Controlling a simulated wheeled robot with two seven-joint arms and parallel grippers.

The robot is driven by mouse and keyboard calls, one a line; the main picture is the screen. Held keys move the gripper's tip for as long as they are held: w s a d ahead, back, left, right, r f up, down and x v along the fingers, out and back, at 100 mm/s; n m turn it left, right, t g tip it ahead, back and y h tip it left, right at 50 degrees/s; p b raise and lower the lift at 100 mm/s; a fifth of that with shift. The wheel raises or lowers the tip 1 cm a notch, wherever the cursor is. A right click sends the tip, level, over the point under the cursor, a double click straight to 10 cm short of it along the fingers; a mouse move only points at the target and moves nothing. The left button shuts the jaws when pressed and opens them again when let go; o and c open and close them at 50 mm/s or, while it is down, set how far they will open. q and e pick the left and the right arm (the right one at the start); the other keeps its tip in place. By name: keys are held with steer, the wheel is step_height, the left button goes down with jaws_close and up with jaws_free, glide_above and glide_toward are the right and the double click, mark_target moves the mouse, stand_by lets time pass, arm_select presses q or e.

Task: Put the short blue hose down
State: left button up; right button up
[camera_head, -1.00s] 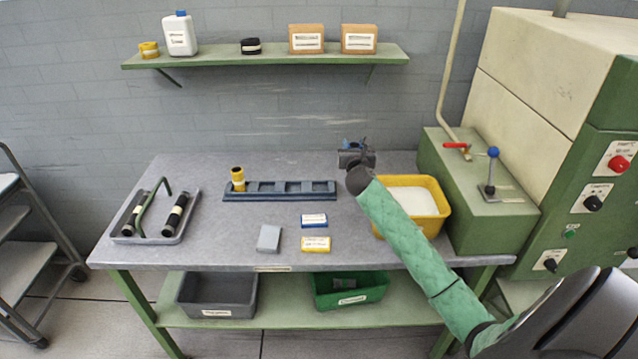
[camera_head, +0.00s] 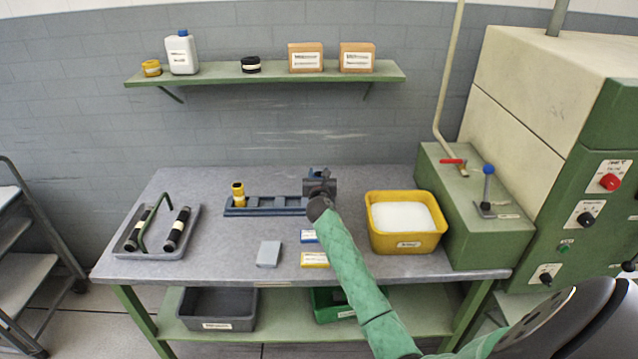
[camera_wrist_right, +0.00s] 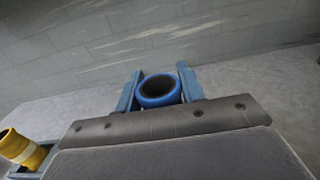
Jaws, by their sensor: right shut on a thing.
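The short blue hose (camera_wrist_right: 160,90) shows in the right wrist view as a blue ring with a dark bore, between the two fingers of my right gripper (camera_wrist_right: 162,92). In the head view my right gripper (camera_head: 319,178) is at the right end of the dark blue rack (camera_head: 265,206), and the hose is mostly hidden by the wrist. I cannot tell whether the hose touches the rack. A short yellow hose (camera_head: 238,194) stands upright at the rack's left end. It also shows at the lower left of the right wrist view (camera_wrist_right: 24,150). My left gripper is out of view.
A grey tray (camera_head: 128,252) with black hoses and a green bent tool is at the left. A yellow bin (camera_head: 408,242) of white material is at the right.

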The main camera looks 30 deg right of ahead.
steer(key=shift+f+p, duration=0.4)
steer(key=shift+f, duration=1.55)
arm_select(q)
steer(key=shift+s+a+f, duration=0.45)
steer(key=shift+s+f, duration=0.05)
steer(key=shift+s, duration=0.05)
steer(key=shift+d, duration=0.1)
arm_select(e)
steer(key=shift+f, duration=0.2)
